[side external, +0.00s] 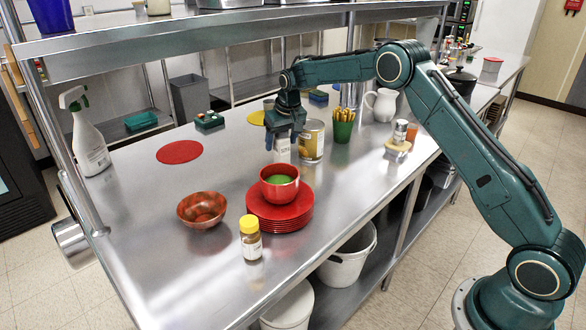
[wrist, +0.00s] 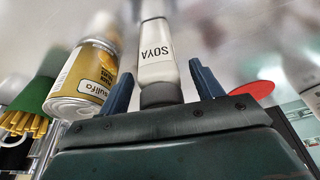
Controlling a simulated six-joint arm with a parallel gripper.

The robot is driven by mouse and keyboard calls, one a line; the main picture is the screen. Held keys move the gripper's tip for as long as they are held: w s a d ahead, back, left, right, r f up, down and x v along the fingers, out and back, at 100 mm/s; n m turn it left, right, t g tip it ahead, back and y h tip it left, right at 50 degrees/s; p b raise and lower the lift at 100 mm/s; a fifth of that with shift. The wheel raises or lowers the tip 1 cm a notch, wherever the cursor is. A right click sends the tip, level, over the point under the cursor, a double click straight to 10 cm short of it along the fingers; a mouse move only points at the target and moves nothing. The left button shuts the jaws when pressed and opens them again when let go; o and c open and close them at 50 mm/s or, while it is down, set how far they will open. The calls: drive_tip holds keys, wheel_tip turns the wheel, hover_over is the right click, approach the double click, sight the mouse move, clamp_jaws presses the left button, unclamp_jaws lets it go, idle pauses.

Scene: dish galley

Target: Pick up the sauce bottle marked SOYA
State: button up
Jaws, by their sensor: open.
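The sauce bottle marked SOYA (wrist: 157,62) has a pale body with black lettering and a dark cap. In the wrist view it stands between my two blue fingers, with a gap on each side. In the side view its white body (side external: 281,154) shows below my gripper (side external: 284,138), and its top is hidden by the gripper. My gripper is open and points down at the bottle, which stands on the steel counter.
A large yellow-labelled can (side external: 311,141) stands close to the right of the bottle, with a green cup of yellow sticks (side external: 343,127) beyond it. Red stacked plates (side external: 279,217) with a bowl (side external: 279,191) stand in front. Counter (side external: 150,205) to the left is mostly clear. A shelf (side external: 200,35) runs overhead.

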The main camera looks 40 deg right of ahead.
drive_tip(key=shift+f, duration=0.1)
idle(0.4)
drive_tip(key=c, duration=1.2)
drive_tip(key=shift+r, duration=5.05)
